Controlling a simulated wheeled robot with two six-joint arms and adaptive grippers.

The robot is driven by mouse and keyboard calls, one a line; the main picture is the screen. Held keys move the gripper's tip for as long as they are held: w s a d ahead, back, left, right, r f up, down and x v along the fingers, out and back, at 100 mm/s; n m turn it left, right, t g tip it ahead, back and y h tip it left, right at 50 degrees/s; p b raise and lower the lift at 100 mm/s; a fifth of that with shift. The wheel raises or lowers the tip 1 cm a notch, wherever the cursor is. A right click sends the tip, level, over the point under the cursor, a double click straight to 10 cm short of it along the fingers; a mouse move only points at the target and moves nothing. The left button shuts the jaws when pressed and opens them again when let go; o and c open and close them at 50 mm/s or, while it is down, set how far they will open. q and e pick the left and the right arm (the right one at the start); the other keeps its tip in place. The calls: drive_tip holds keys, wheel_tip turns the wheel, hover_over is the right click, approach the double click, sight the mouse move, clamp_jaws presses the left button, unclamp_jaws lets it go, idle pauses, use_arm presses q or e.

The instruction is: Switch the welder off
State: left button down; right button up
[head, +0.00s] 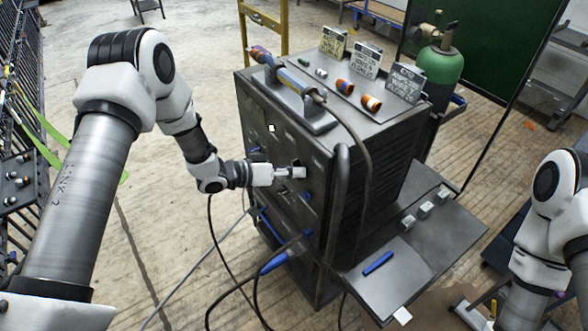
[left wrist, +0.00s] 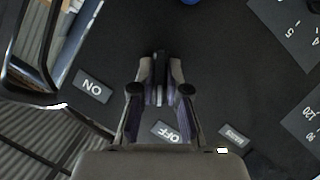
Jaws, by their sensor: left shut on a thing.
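The welder (head: 285,130) is a tall dark box, and its front panel faces my left arm. My left gripper (head: 298,172) is at this panel, shut on a small dark switch lever. In the left wrist view, the lever (left wrist: 160,66) stands between the fingertips of the left gripper (left wrist: 160,88). An ON label (left wrist: 94,86) lies to the left of the fingers, and an OFF label (left wrist: 168,131) lies below, partly behind the gripper. Both labels appear upside down. The lever's base is partly hidden by the fingers. My right arm shows at the right edge, but its gripper does not.
A torch (head: 290,85), small coloured parts and several sign cards (head: 367,58) are on the welder's top. A green gas cylinder (head: 438,72) stands behind it. A side shelf (head: 430,250) holds a blue bar (head: 378,263). Cables hang below the front panel.

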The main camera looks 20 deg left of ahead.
use_arm(q)
drive_tip(key=shift+w+r+n+h, duration=0.1)
drive_tip(key=shift+r+n+h, duration=0.05)
drive_tip(key=shift+n+h, duration=0.2)
drive_tip(key=shift+a, duration=0.1)
drive_tip(key=c, duration=1.2)
unclamp_jaws()
drive_tip(key=v, duration=1.2)
